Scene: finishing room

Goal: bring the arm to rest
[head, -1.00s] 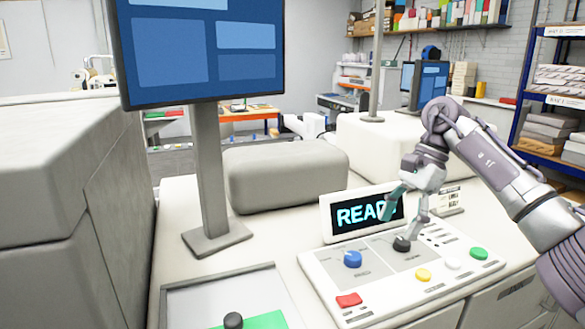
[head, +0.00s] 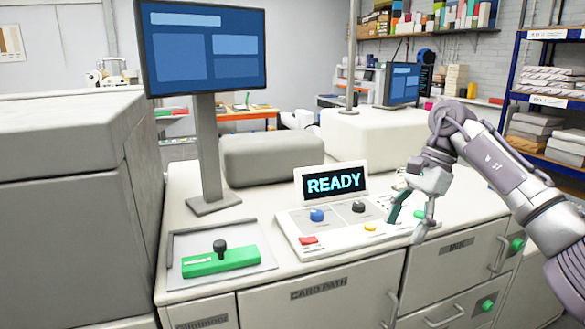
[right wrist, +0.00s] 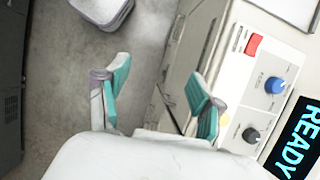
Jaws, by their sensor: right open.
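My right gripper (head: 411,217) is open and empty. In the head view it hangs in front of the right end of the control panel (head: 345,239), apart from the knobs. In the right wrist view its two teal-padded fingers (right wrist: 155,98) are spread wide, with grey floor and the cabinet front between and beyond them. The panel carries a blue knob (head: 317,215), a black knob (head: 359,207), a red button (head: 308,240) and a yellow button (head: 370,227). The display (head: 334,184) behind it reads READY. My left gripper is not in view.
A green block with a black knob (head: 220,258) sits in a shallow tray (head: 177,245) at the left. A monitor on a post (head: 205,150) stands behind it. Cabinet doors with handles (head: 452,262) lie below the counter. A shelf rack (head: 545,100) stands at the far right.

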